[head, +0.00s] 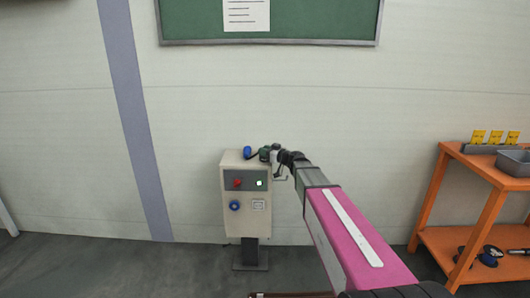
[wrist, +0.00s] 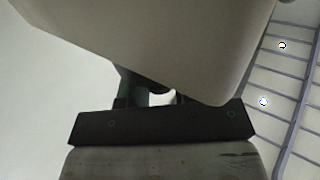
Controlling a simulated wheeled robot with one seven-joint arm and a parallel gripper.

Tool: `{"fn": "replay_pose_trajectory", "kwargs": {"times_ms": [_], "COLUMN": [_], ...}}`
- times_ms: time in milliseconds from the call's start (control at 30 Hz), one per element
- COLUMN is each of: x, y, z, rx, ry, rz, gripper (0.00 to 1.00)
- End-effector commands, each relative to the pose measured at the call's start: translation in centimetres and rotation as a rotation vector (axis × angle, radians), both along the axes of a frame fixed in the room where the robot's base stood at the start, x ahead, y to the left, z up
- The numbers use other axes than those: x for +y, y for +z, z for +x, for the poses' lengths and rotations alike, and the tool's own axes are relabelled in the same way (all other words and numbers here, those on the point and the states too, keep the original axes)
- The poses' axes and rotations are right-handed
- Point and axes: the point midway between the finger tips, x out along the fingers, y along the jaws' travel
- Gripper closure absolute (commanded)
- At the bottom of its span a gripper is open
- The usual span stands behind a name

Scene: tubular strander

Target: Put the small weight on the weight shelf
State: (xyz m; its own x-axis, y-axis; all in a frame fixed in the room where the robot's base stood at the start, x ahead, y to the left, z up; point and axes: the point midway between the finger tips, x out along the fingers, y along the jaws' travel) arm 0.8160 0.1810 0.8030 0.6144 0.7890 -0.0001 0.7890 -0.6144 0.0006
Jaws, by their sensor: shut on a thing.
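My arm reaches from the lower right of the head view to the top of a beige control box. My gripper (head: 265,153) is small and dark there, at or just above the box top. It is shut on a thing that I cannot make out. A small blue piece (head: 247,151) shows at its left end; I cannot tell whether it is held or belongs to the box. In the wrist view, a large beige surface hides most of what lies beyond the black gripper body (wrist: 160,124). I cannot identify the small weight for certain.
The control box (head: 230,220) on its post carries a red button, a lit button and a blue knob. An orange shelf unit (head: 440,195) stands at the right, with a grey tray (head: 513,163) on top and dark round pieces (head: 488,257) below. The floor at left is clear.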

Motion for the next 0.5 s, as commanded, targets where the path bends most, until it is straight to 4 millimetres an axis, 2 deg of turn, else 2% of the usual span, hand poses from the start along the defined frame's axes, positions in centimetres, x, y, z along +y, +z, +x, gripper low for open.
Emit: {"fn": "replay_pose_trajectory", "kwargs": {"times_ms": [200,233,300,500], "x": [0.00,0.00,-0.01,0.01], "y": [-0.20,-0.24,-0.22,-0.22], "z": [0.00,0.00,-0.01,-0.01], "rx": [0.000,0.001,0.001,0.001], "ry": [0.000,0.000,0.000,0.000], "rz": [0.001,0.001,0.001,0.001], "gripper": [1.00,0.65,0.46,0.46]}}
